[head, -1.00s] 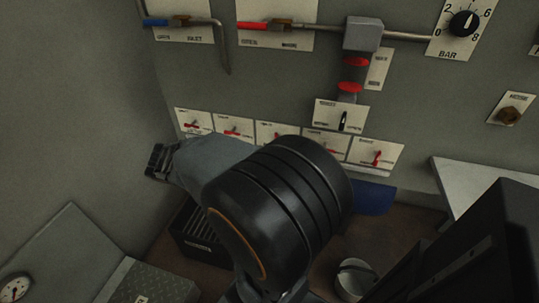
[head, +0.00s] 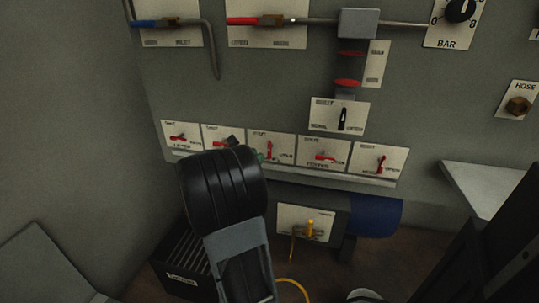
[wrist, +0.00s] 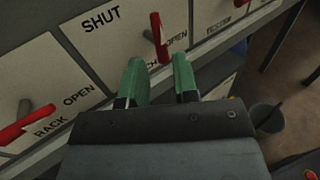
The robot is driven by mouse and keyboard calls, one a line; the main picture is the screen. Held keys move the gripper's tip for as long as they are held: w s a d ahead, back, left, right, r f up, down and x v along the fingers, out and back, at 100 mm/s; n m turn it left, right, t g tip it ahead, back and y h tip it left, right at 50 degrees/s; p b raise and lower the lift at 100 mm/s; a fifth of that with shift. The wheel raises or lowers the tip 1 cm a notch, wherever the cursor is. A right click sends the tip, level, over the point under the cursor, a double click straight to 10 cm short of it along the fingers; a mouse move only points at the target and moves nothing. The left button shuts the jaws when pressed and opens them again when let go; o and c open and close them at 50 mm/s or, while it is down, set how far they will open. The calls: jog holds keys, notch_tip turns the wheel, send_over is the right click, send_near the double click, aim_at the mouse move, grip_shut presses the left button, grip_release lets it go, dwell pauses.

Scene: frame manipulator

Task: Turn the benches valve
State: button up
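A row of plates with red valve handles runs along the wall in the head view. The word "benches" cannot be read on any plate, so I cannot tell which valve it is. The middle plate's red handle (head: 269,150) points up. In the wrist view a red handle (wrist: 160,38) stands between SHUT and OPEN, just beyond my green fingertips. My gripper (wrist: 158,63) is open, with an empty gap between its fingers, and looks apart from that handle. In the head view my wrist largely hides the gripper; a bit of green shows beside the middle plate.
A neighbouring red handle (wrist: 28,124) sits on a plate marked RACK and OPEN. A ledge (head: 300,173) runs under the plates. Below are a yellow-handled valve (head: 310,228), a blue cylinder (head: 376,216) and a dark slatted box (head: 180,262). A bucket (wrist: 267,117) stands on the floor.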

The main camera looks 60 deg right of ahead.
aim_at(270, 150)
jog(key=b+x, duration=0.1)
jog(key=x, duration=0.5)
jog(key=shift+s+d, duration=0.1)
jog(key=shift+d, duration=0.15)
jog(key=shift+c, duration=0.3)
grip_shut()
jog(key=shift+a+f, duration=0.1)
